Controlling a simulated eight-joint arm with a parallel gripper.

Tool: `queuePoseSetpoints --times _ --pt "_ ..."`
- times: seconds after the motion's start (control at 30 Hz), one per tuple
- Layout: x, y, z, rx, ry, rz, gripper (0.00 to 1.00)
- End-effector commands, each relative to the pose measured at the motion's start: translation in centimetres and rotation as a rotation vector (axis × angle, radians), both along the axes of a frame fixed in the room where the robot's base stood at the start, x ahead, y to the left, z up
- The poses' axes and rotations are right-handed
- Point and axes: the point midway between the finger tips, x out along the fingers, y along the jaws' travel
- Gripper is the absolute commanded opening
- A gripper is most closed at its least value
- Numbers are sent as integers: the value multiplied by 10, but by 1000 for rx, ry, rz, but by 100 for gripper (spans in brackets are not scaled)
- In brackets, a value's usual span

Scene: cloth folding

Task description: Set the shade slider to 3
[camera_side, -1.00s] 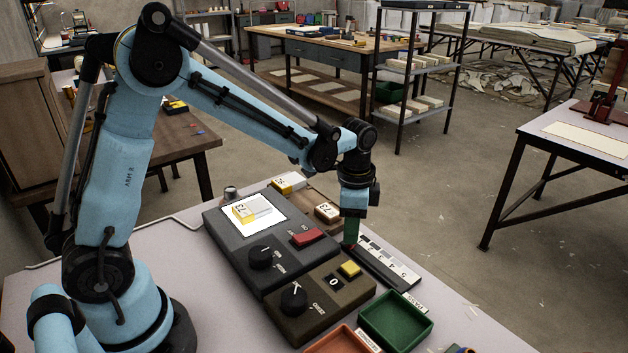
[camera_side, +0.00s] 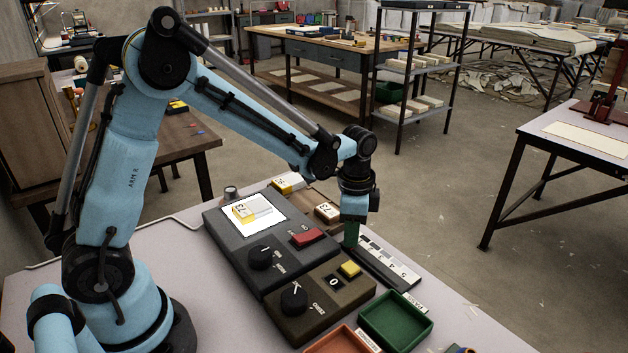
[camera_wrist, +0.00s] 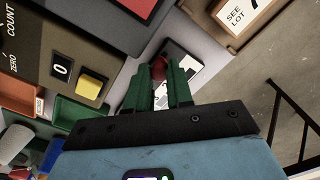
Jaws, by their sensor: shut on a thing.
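The shade slider is a dark track (camera_side: 388,273) with a pale numbered scale (camera_side: 392,260) beside it; the 5 is at the near end. Its red knob (camera_wrist: 158,67) shows at the green fingertips in the wrist view. My gripper (camera_side: 350,236) points down at the far end of the track in the side view. The wrist view shows my gripper (camera_wrist: 160,82) with its fingers shut on the knob. The fingers hide the knob in the side view, and the mark at the knob cannot be read.
A yellow button (camera_side: 350,269) and a 0 display are nearby. A green tray (camera_side: 420,324) and an orange tray (camera_side: 333,342) sit in front.

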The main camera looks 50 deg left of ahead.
Motion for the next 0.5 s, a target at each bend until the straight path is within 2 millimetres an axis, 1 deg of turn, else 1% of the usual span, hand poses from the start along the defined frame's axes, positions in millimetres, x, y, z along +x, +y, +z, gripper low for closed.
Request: queuePoseSetpoints --times 0.2,0.3,0.4,0.5 --pt "0 -38 0 0 1 -7 0" --pt "0 -52 0 0 1 -4 0" --pt "0 -59 0 0 1 -2 0" --pt "0 -59 0 0 1 0 0"
